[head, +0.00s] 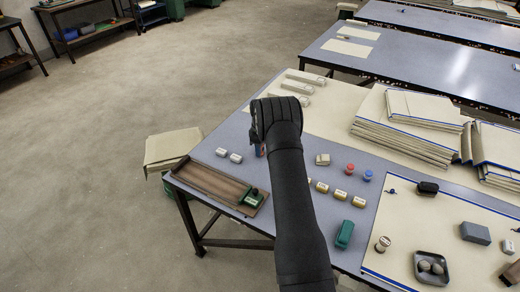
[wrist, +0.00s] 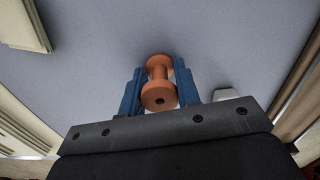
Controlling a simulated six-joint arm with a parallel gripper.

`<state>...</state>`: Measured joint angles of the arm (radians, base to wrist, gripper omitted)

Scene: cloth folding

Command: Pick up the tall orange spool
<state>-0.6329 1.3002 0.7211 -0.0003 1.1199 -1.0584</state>
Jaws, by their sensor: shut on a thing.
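The tall orange spool (wrist: 160,72) shows in the wrist view, between the two blue fingers of my gripper (wrist: 159,85). My gripper is shut on it, with one finger on each side. The spool's near end with its dark hole faces the wrist camera, and its far end points at the grey table top. I cannot tell whether the far end touches the table. In the head view my dark arm hides the spool, and only a bit of blue finger shows beside the wrist.
In the head view a brown wooden tray (head: 207,183) lies at the table's left edge. Two small whitish spools (head: 229,155), a red spool (head: 350,169), a blue spool (head: 368,175) and a green block (head: 345,234) stand around my arm. Folded cloth stacks (head: 400,135) lie to the right.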

